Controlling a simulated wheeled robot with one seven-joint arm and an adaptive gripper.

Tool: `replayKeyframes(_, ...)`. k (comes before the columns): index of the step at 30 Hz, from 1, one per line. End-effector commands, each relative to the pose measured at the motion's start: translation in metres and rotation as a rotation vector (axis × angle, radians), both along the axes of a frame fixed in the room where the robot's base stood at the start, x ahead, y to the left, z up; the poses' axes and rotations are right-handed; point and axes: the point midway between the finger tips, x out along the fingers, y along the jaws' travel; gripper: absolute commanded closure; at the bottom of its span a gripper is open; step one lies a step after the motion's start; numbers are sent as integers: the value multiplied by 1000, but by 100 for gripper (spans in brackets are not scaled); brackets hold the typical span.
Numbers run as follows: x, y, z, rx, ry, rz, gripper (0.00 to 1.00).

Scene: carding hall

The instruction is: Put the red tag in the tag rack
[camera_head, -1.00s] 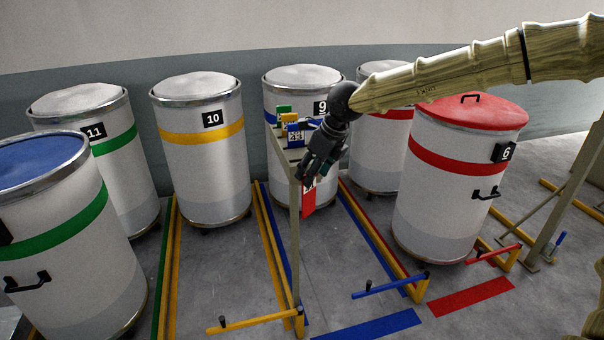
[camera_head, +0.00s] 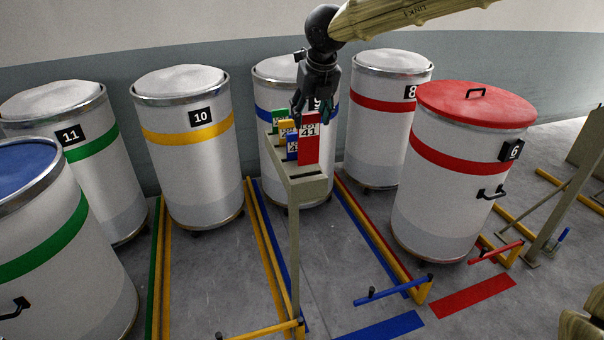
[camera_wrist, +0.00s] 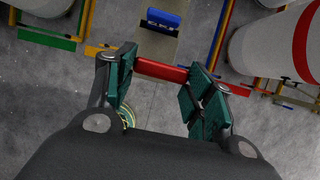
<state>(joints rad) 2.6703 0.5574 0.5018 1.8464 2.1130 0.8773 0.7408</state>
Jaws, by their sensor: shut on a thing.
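The red tag (camera_head: 309,145), with a white label reading 41, hangs upright below my gripper (camera_head: 312,108). In the wrist view the red tag (camera_wrist: 162,70) is seen edge-on between the two green-padded fingers of my gripper (camera_wrist: 160,76), which are shut on it. The tag rack (camera_head: 306,188) is a narrow beige bar on a post, with green, yellow and blue tags (camera_head: 291,146) standing at its far end. The red tag is at the rack's nearer part. I cannot tell whether its lower edge touches the rack or is in a slot.
Numbered drums stand around, including drum 10 (camera_head: 188,150) and the red-lidded drum 6 (camera_head: 460,160). Drum 9 (camera_head: 272,90) is close behind the rack. Coloured floor rails (camera_head: 265,245) run between the drums.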

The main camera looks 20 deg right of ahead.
Motion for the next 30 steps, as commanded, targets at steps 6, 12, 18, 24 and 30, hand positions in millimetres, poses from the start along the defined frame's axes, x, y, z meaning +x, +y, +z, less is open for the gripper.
replayKeyframes(6,2,9,-32,-3,5,13,71)
replayKeyframes(12,2,10,-54,-2,2,14,71)
replayKeyframes(18,1,9,-71,-2,4,13,71)
replayKeyframes(24,2,8,-92,-2,2,12,71)
replayKeyframes(30,1,8,-95,-1,1,12,71)
